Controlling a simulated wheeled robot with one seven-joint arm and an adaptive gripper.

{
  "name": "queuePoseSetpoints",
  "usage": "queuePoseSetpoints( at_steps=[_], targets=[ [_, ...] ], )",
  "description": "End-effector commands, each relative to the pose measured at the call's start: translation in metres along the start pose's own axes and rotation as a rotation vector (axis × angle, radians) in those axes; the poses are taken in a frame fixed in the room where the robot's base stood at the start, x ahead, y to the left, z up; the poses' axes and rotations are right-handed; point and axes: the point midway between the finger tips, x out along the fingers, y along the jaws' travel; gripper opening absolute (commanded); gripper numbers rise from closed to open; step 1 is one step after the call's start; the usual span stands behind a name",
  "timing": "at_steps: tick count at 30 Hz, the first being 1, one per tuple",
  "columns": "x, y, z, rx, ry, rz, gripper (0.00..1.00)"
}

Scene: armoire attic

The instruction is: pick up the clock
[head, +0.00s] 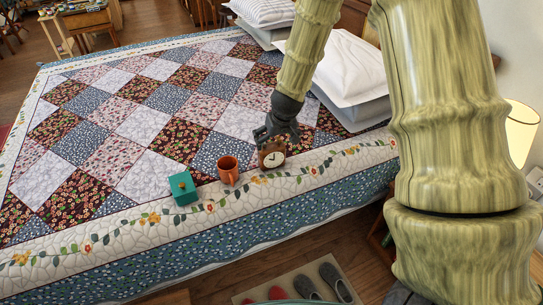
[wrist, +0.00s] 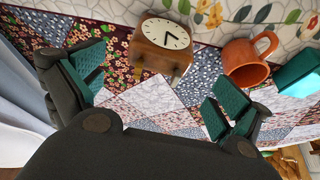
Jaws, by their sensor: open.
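The clock (head: 272,155) is a small brown wooden block with a round white face, standing on the quilt near the bed's front edge. In the wrist view the clock (wrist: 163,48) lies ahead of my gripper, between the lines of the two fingers and nearer the left one. My gripper (wrist: 155,92) is open and empty, its teal finger pads wide apart. In the head view my gripper (head: 268,137) is just above and behind the clock, partly overlapping it; I cannot tell whether they touch.
An orange mug (head: 228,170) stands left of the clock, and a teal box (head: 183,188) with a knob stands further left. The mug (wrist: 247,62) is close to the right finger in the wrist view. Pillows (head: 345,68) lie at the back right. The quilt (head: 135,120) is clear on the left.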

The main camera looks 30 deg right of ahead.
Motion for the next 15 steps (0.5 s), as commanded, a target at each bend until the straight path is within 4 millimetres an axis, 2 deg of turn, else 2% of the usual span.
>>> queuePoseSetpoints(
  at_steps=[9, 15],
  targets=[
    [0.038, 0.0, 0.002, 0.001, -0.003, 0.0, 1.0],
    [0.048, 0.0, 0.001, 0.001, -0.001, 0.001, 1.0]
  ],
)
